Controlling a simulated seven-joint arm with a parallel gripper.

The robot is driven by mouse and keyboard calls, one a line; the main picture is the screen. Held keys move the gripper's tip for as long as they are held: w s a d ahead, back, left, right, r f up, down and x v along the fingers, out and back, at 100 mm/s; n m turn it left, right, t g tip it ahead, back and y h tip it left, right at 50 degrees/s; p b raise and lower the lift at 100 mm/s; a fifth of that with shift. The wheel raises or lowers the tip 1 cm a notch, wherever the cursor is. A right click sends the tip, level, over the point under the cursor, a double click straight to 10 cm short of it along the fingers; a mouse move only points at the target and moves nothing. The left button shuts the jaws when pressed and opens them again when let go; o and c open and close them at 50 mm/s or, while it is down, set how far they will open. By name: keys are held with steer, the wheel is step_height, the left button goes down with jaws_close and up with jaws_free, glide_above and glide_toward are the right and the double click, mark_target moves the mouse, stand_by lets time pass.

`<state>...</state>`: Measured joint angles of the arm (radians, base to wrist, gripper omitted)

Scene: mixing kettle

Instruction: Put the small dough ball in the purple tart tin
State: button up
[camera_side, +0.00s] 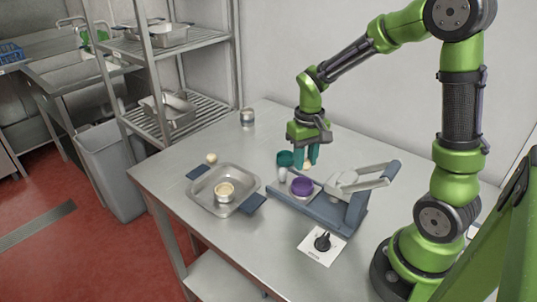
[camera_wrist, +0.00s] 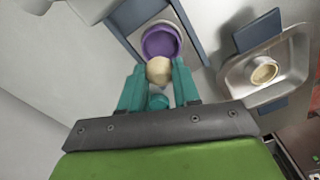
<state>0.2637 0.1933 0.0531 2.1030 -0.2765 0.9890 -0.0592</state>
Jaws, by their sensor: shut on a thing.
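My gripper (camera_side: 309,158) has teal fingers and is shut on a small pale dough ball (camera_wrist: 159,70), which shows between the fingertips in the wrist view. In the side view the ball (camera_side: 307,166) is partly hidden by the fingers. The purple tart tin (camera_side: 301,187) sits on the blue-grey base of the press, just in front of and below my gripper. In the wrist view the purple tin (camera_wrist: 160,41) lies just beyond the ball, which overlaps its near rim in the picture. The inside of the tin that I can see looks empty.
The press (camera_side: 355,185) with its pale lever stands right of the tin.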

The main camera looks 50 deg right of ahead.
steer(key=shift+f+n, duration=0.25)
steer(key=shift+n, duration=0.05)
steer(key=shift+a+f, duration=0.1)
steer(key=shift+f, duration=1.8)
steer(key=shift+f, duration=0.4)
steer(key=o, duration=1.5)
steer(key=shift+r, duration=3.55)
